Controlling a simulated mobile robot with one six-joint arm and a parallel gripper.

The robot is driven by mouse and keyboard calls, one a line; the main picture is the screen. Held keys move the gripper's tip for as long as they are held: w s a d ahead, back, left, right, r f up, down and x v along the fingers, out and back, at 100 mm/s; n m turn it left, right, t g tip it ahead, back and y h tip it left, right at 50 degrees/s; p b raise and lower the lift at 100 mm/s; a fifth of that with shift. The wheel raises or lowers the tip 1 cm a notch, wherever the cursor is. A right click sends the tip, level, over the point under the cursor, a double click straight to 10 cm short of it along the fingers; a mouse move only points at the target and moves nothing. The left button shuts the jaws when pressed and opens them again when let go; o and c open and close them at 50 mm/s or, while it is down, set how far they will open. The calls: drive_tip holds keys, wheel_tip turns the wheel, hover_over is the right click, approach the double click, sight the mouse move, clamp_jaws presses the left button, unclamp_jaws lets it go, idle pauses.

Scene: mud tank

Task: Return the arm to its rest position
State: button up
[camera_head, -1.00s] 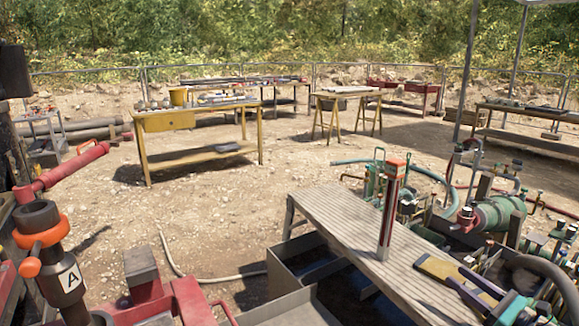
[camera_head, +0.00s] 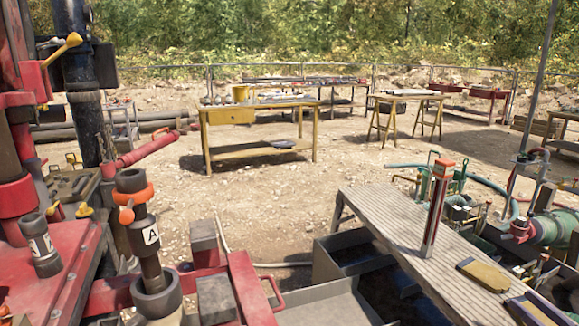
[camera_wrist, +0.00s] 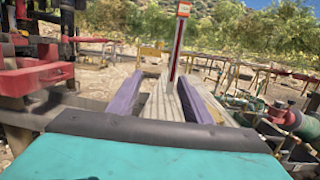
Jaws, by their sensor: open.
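My gripper (camera_head: 484,285) is at the lower right in the head view, above the near part of the grey slatted walkway. Its jaws are apart with nothing between them. In the wrist view my gripper (camera_wrist: 160,90) shows two purplish fingers spread apart in front of a teal body. The upright post with a red and orange top (camera_head: 437,210) stands on the walkway, beyond the fingers; it also shows in the wrist view (camera_wrist: 177,45). Most of my arm is out of the head view.
The grey walkway (camera_head: 385,215) runs beside open tanks (camera_head: 345,262). Green pump and hoses (camera_head: 545,228) lie to its right. Red machinery (camera_head: 60,260) with a part marked A (camera_head: 148,235) fills the left. A yellow workbench (camera_head: 255,152) stands on open dirt behind.

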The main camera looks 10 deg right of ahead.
drive_tip(key=w+a+f+n+g+y+p, duration=0.2)
drive_tip(key=w+a+y+p, duration=0.1)
drive_tip(key=w+a, duration=0.6)
drive_tip(key=w+a+f+n+g+y+p, duration=0.15)
drive_tip(key=w+a+y, duration=0.35)
drive_tip(key=a, duration=0.7)
drive_tip(key=a+f+n+g+p, duration=0.1)
drive_tip(key=a+f+g+p, duration=0.2)
drive_tip(key=a, duration=0.5)
drive_tip(key=w+a+f+n+g+y+p, duration=0.1)
drive_tip(key=a+f+n+g, duration=0.15)
drive_tip(key=a+f, duration=0.5)
drive_tip(key=a+f+n+g+p, duration=0.15)
drive_tip(key=a+g, duration=0.25)
drive_tip(key=a, duration=0.6)
drive_tip(key=s+a+f+n+g+h+p, duration=0.45)
drive_tip(key=s+a+f+n+g, duration=0.5)
drive_tip(key=s+a+f, duration=0.7)
drive_tip(key=s+d+f+n+g+h+p, duration=0.1)
drive_tip(key=s+d+f+n+h, duration=0.15)
drive_tip(key=s, duration=0.25)
drive_tip(key=s+d+f+n+g+h, duration=0.2)
drive_tip(key=s+d+n, duration=0.15)
drive_tip(key=s, duration=0.25)
drive_tip(key=d+f+n+h, duration=0.2)
drive_tip(key=d+n+h, duration=0.2)
drive_tip(key=d+n, duration=0.4)
drive_tip(key=shift+n+t+h, duration=0.4)
drive_tip(key=shift+n+t, duration=0.05)
drive_tip(key=shift+n, duration=0.15)
